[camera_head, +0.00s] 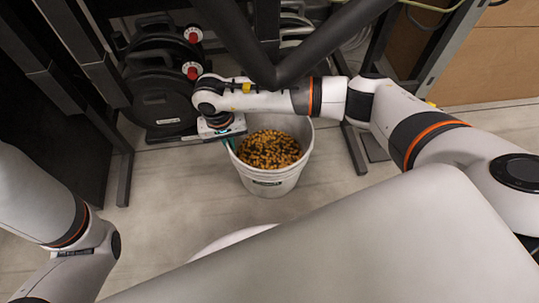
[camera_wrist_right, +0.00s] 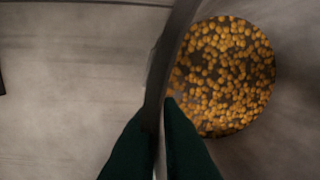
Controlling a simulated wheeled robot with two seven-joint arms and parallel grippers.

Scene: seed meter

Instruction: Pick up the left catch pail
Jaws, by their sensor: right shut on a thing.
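One white catch pail (camera_head: 270,186) shows in the head view, upright, with yellow-orange kernels (camera_head: 268,150) inside. I cannot tell whether its base touches the floor. My right gripper (camera_head: 231,143) is at the left side of its rim, pointing down. In the right wrist view the dark green fingers (camera_wrist_right: 162,125) sit on either side of the pail's wall (camera_wrist_right: 172,45), shut on it, with the kernels (camera_wrist_right: 225,75) to the right. My left arm shows at the left of the head view, but its gripper is out of frame.
A black metal frame (camera_head: 120,178) and dark round machine units (camera_head: 160,100) stand behind and left of the pail. A metal post (camera_head: 353,148) stands to its right. Pale floor (camera_head: 170,215) is clear in front and to the left.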

